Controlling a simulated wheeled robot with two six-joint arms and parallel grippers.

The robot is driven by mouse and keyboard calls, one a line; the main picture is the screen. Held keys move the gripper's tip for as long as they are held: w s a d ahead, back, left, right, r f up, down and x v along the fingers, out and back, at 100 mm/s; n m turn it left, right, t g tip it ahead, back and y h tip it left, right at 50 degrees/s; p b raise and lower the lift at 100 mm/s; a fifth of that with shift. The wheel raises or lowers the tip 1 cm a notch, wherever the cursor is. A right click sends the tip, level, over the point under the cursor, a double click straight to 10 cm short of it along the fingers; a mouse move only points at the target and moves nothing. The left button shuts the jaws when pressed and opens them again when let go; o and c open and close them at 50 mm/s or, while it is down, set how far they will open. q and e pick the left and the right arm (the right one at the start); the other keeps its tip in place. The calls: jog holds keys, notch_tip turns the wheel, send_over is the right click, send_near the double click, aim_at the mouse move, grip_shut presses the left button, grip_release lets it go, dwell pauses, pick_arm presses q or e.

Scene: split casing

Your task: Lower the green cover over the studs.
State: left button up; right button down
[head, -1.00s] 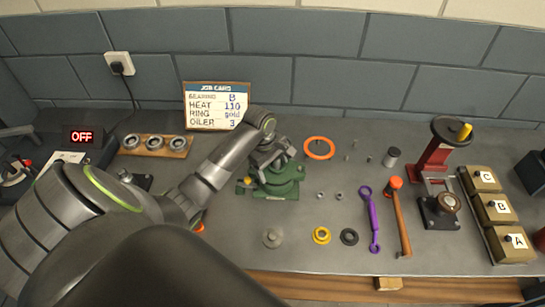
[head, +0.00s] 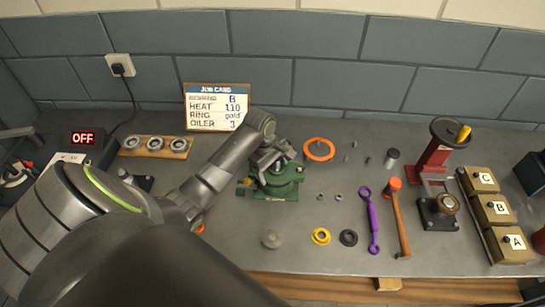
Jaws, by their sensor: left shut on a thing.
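The green cover (head: 281,173) is in the middle of the bench in the head view, on or just above the green casing base (head: 276,193). My left gripper (head: 274,158) is over it from the left and shut on it. The gripper and wrist hide part of its top. The studs are hidden, and I cannot tell whether a gap is left between cover and base. My right gripper is not in view.
An orange ring (head: 319,150) lies right of the casing, with small pins and nuts nearby. A job card (head: 217,106) stands behind.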

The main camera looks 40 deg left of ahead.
pick_arm(q)
jog(key=o, duration=1.6)
jog(key=shift+s+f, duration=0.1)
jog(key=shift+f, duration=0.05)
notch_tip(320, 180, up, 3)
jog(key=p, duration=0.4)
jog(key=shift+r, duration=0.3)
notch_tip(320, 180, up, 7)
